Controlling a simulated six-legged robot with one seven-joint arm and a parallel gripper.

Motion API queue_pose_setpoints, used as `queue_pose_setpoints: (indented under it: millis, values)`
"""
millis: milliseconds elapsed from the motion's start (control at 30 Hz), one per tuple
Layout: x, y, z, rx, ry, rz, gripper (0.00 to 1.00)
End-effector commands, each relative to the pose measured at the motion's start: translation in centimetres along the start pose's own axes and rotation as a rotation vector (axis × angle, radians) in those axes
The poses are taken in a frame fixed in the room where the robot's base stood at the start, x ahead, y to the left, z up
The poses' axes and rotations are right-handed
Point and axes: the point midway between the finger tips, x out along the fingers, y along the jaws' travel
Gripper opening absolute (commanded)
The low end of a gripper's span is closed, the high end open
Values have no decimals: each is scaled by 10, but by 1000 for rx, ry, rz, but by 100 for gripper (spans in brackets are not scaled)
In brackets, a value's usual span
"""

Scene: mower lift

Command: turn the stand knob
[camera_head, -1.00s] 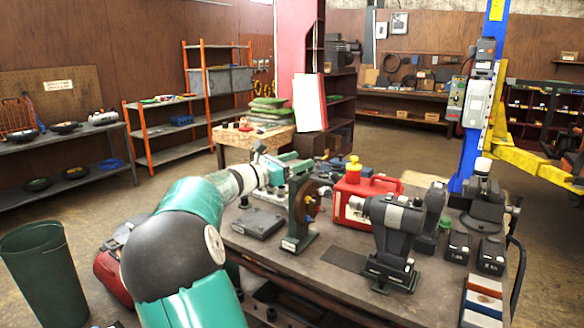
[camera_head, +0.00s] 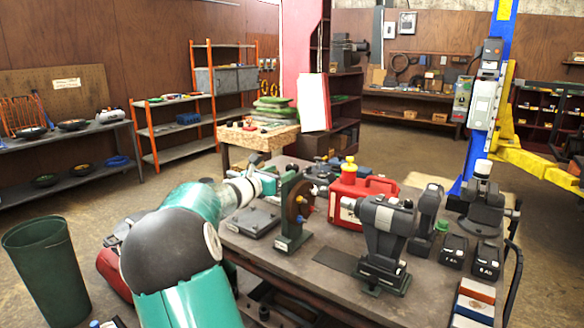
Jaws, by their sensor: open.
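A dark green stand (camera_head: 287,215) stands upright on the near left part of the workbench (camera_head: 322,262). It carries a round brown disc (camera_head: 299,203) with small coloured knobs (camera_head: 304,200) on its right side. I cannot tell which is the stand knob. My gripper (camera_head: 268,183) is at the end of my teal and white arm, just left of the stand and behind a flat grey plate. It appears apart from the disc. It is open, but its fingertips are small and partly hidden, and I see nothing held.
A red can (camera_head: 349,196) with a yellow cap stands right behind the stand. A black and grey drill (camera_head: 383,235) stands to the right, with batteries (camera_head: 454,250) beyond it. A flat grey plate (camera_head: 252,220) lies left of the stand. A green bin (camera_head: 47,270) is on the floor.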

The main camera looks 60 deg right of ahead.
Motion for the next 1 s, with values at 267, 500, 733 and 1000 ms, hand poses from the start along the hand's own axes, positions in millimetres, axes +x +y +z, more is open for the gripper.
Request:
queue_pose_setpoints:
  millis: [267, 500, 733, 1000]
  values:
    - [53, -2, 0, -1, -1, 0, 57]
    - [69, -1, 0, 0, 0, 3, 57]
    - [69, -1, 0, 0, 0, 3, 57]
    - [69, -1, 0, 0, 0, 3, 14]
